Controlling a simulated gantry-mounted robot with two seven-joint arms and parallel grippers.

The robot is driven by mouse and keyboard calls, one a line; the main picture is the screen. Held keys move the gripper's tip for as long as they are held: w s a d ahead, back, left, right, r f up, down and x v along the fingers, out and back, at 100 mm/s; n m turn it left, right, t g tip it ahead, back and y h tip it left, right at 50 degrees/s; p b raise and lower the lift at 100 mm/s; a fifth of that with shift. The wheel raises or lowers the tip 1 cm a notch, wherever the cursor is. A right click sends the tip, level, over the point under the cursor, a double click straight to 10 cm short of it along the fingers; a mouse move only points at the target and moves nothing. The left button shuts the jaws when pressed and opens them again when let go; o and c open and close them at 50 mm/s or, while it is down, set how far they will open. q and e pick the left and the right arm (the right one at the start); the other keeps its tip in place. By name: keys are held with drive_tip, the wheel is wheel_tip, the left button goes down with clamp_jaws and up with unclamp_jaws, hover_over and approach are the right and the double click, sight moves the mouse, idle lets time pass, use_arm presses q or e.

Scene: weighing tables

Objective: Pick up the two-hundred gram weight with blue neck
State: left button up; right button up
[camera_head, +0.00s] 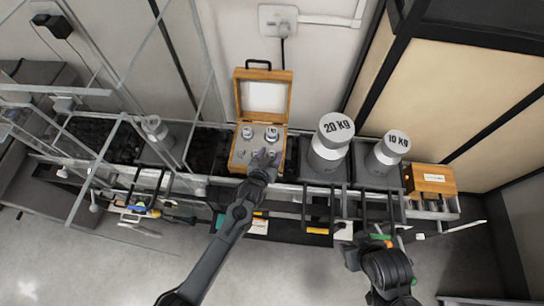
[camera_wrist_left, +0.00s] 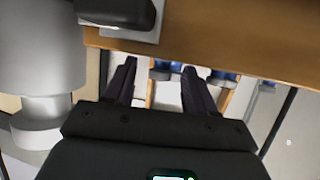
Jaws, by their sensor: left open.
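An open wooden case (camera_head: 239,155) on the bench holds several small metal weights, one of them a weight (camera_head: 271,133) at the right. Their neck colours are too small to tell in the head view. My left gripper (camera_head: 266,157) is over the front right of the case and hides part of it. In the left wrist view, its two dark fingers (camera_wrist_left: 160,78) are apart. Blue-banded metal pieces (camera_wrist_left: 160,74) and (camera_wrist_left: 222,76) show beyond them, near a wooden edge (camera_wrist_left: 200,50). I cannot tell which is the two-hundred gram weight. No weight is seen gripped.
Large 20 kg (camera_head: 330,145) and 10 kg (camera_head: 388,150) weights stand right of the case. A wooden box (camera_head: 432,179) is at the far right, and another grey weight (camera_head: 155,130) is left. My right arm is at lower right; its jaws are unclear.

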use_arm(q)
drive_tip(key=shift+w, duration=0.1)
clamp_jaws()
idle(0.3)
drive_tip(key=shift+r, duration=0.45)
wheel_tip(320, 180, up, 3)
drive_tip(key=shift+r+p, duration=0.1)
drive_tip(key=shift+p, duration=0.5)
drive_tip(key=s+d+r+p, duration=0.1)
drive_tip(key=s+d+r, duration=0.6)
drive_tip(key=s, duration=0.2)
drive_tip(key=shift+s+p, duration=0.2)
drive_tip(key=shift+p, duration=0.15)
